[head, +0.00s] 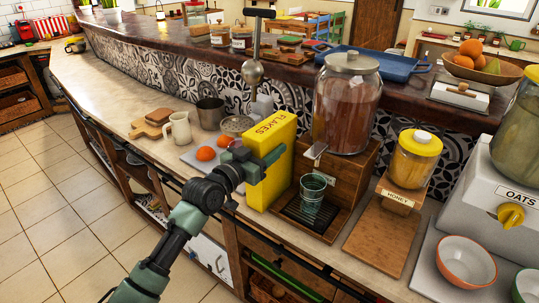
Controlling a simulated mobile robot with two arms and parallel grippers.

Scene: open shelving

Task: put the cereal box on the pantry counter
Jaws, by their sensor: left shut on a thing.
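The cereal box (264,184) is yellow with the word FLAKES on its narrow side. It is upright, slightly tilted in the picture, over the front part of the pale counter (133,100). My left gripper (257,164) is shut on the box, at its left face and near edge. The box's lower end is close to the counter's front edge; I cannot tell whether it touches the surface. My right gripper is not in view.
A wooden dispenser stand with a large jar (346,105) and a green glass (312,190) is just right of the box. Oranges (206,153), a cream jug (179,129) and a metal cup (210,113) stand to its left.

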